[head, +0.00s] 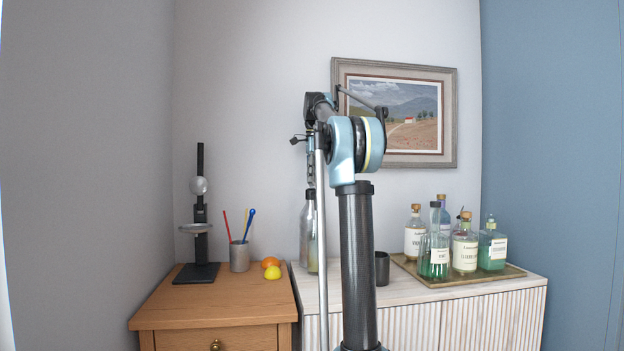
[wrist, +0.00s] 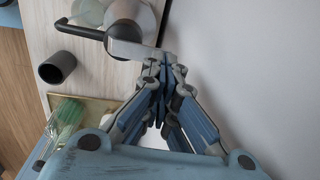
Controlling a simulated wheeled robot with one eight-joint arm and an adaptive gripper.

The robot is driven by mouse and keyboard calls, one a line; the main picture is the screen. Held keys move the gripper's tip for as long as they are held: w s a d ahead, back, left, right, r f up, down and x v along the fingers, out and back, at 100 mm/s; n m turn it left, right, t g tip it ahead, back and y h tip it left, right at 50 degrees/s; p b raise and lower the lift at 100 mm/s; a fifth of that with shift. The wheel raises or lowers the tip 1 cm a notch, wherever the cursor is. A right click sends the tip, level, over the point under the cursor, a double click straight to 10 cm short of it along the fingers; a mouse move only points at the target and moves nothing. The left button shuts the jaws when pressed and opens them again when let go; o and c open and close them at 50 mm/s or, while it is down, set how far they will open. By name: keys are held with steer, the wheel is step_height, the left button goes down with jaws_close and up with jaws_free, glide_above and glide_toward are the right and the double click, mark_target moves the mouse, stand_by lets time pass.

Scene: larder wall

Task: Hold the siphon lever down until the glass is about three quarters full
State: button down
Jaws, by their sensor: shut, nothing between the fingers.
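The silver siphon (head: 306,225) stands upright on the pale cabinet, partly hidden by my arm. In the wrist view the siphon (wrist: 145,14) has a black head and spout pointing left. A pale flat lever (wrist: 130,49) reaches from the head toward my fingers. My gripper (wrist: 163,62) is shut and empty, its tips at the lever's outer end; I cannot tell whether they press it. In the head view my gripper (head: 310,184) points down just above the siphon. The clear greenish glass (wrist: 88,13) is by the spout, partly cut off; its fill level is unclear.
A dark cup (head: 382,268) stands right of the siphon. Several bottles stand on a tray (head: 431,281) farther right. The wooden cabinet at left holds a black stand (head: 199,240), a metal cup of sticks (head: 239,257) and fruit (head: 271,268). The wall is close behind.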

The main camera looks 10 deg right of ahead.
steer(key=shift+r, duration=0.8)
steer(key=s+r, duration=0.4)
steer(key=r, duration=0.9)
stand_by(1.0)
